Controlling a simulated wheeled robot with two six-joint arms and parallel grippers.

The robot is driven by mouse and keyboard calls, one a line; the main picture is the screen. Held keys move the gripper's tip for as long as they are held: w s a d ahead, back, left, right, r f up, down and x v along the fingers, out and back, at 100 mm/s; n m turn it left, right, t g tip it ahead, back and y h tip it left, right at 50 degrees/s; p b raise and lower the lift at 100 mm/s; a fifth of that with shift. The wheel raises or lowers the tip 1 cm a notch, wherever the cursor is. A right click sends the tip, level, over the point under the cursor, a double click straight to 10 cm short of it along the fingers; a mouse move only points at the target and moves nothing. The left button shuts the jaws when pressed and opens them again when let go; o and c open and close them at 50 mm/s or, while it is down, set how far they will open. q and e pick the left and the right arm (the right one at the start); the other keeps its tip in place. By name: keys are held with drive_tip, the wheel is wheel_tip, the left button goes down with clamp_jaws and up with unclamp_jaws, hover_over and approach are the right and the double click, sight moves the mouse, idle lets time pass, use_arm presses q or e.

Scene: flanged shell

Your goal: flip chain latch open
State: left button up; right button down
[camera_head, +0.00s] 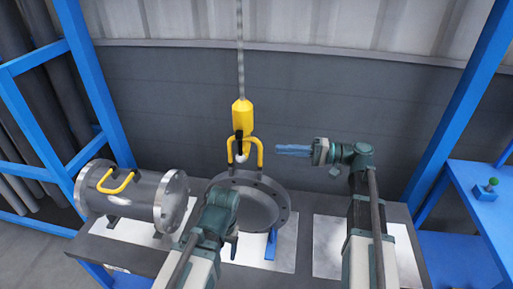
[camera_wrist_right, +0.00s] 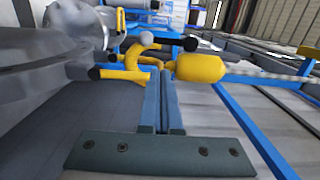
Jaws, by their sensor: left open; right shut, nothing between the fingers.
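A yellow hoist block (camera_head: 242,115) hangs on a chain (camera_head: 240,50) in the head view. A dark latch (camera_head: 238,143) and a pale ball (camera_head: 240,158) sit below it, by the yellow handle (camera_head: 259,153) on top of the flanged shell end (camera_head: 262,207). In the right wrist view the block (camera_wrist_right: 200,68), black latch piece (camera_wrist_right: 190,45) and ball (camera_wrist_right: 146,38) lie beyond my fingertips. My right gripper (camera_head: 280,150) is shut, empty and apart to the right of the handle, pointing left. My left gripper (camera_head: 233,246) is open, low before the shell; its fingers are mostly hidden.
A grey flanged cylinder (camera_head: 140,198) with a yellow handle lies at the left of the dark table. A white plate (camera_head: 327,260) lies at the right. Blue posts (camera_head: 455,100) flank the space. A blue side bench (camera_head: 465,205) holds a green-knobbed control (camera_head: 487,188).

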sight(240, 150)
drive_tip(key=x, duration=1)
drive_tip(key=shift+s+f+m, duration=0.15)
drive_tip(key=shift+s+m, duration=0.3)
drive_tip(key=shift+m, duration=0.45)
drive_tip(key=s+a+r+m+t+p, duration=0.1)
drive_tip(key=s+r+m+p, duration=0.3)
drive_tip(key=m, duration=1.6)
drive_tip(key=s+a+r, duration=0.1)
drive_tip(key=s+r, duration=0.1)
drive_tip(key=s, duration=0.1)
drive_tip(key=shift+p, duration=0.3)
idle(0.6)
